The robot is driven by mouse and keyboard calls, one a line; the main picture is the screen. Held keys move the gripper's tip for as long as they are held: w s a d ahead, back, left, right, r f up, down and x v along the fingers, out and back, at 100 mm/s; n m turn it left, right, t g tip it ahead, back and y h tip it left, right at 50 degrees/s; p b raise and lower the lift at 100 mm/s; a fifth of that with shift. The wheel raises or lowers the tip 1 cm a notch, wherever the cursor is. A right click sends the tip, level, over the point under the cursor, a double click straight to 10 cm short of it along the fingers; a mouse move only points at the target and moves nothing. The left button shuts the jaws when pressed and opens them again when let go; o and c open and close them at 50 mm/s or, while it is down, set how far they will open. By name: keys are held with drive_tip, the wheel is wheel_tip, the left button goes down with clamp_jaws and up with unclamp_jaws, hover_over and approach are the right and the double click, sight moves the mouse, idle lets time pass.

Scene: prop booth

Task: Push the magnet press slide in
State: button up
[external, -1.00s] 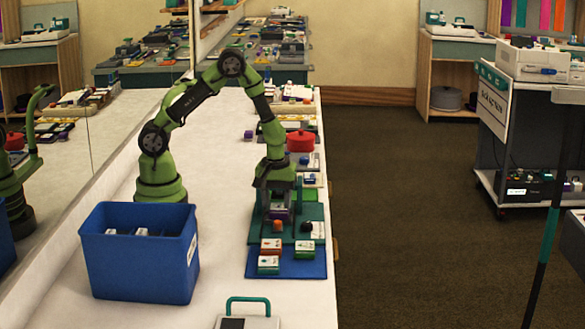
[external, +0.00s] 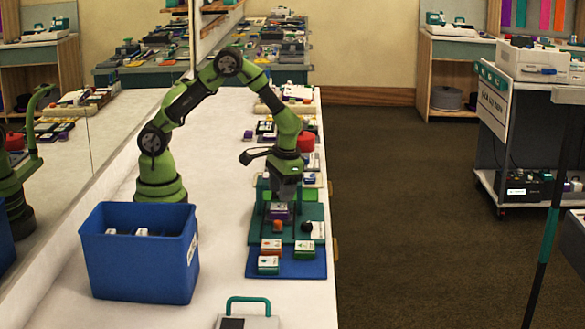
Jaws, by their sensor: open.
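A teal press-like fixture (external: 313,212) stands on the right part of the white table; I take it to be the magnet press. On it are a white-topped purple block (external: 277,210), a small orange knob (external: 277,226) and a dark round knob (external: 306,227). Which part is the slide is too small to tell. My gripper (external: 284,198) points down over the back of the fixture, just behind the purple block, and is open. Its fingertips are hard to make out, and I cannot tell whether they touch anything. My gripper and wrist hide part of the fixture's back.
A blue mat (external: 290,268) in front of the fixture holds a red-and-white box (external: 271,246), a green-and-white box (external: 268,265) and another (external: 304,249). A blue bin (external: 140,265) stands to the left. A red pot (external: 306,142) stands behind my wrist. Table between bin and fixture is clear.

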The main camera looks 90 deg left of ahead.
sight(279, 222)
drive_tip(key=f+m, duration=0.3)
drive_tip(key=m, duration=0.2)
drive_tip(key=f+m+g+y, duration=0.1)
drive_tip(key=f+m, duration=0.2)
drive_tip(key=m, duration=0.2)
drive_tip(key=a+f+m+y, duration=0.1)
drive_tip(key=f+m, duration=0.2)
drive_tip(key=m, duration=0.2)
drive_tip(key=shift+s+a+f+g, duration=0.1)
drive_tip(key=shift+s+f+g, duration=0.05)
drive_tip(key=shift+s+g, duration=0.25)
clamp_jaws()
